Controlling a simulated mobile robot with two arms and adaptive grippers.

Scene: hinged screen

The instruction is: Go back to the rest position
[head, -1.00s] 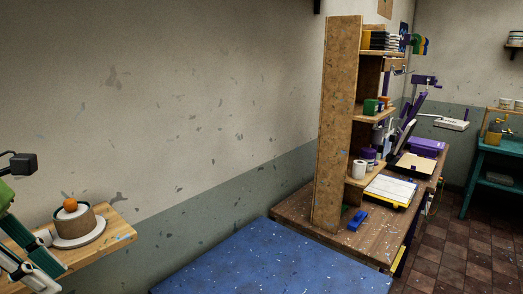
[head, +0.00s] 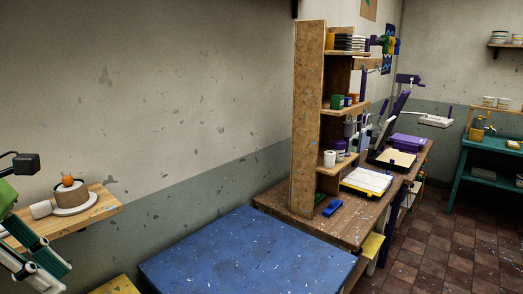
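The purple hinged screen (head: 388,133) stands raised and tilted on the workbench (head: 345,228) at right. A pale board (head: 399,158) lies at its foot. My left gripper (head: 44,268), with teal and white parts, is at the lower left edge, partly cut off. It appears in front of the small wooden shelf (head: 105,206), well away from the screen. I cannot tell whether it is open or shut, and nothing is clearly seen in it. My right gripper is not in view.
A blue-topped table (head: 250,255) fills the lower middle, its top clear. A tall wooden rack (head: 308,120) holds pots and trays. A yellow-framed tray (head: 367,182) and a blue tool (head: 332,207) lie on the workbench. Tiled floor (head: 430,240) is free at right.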

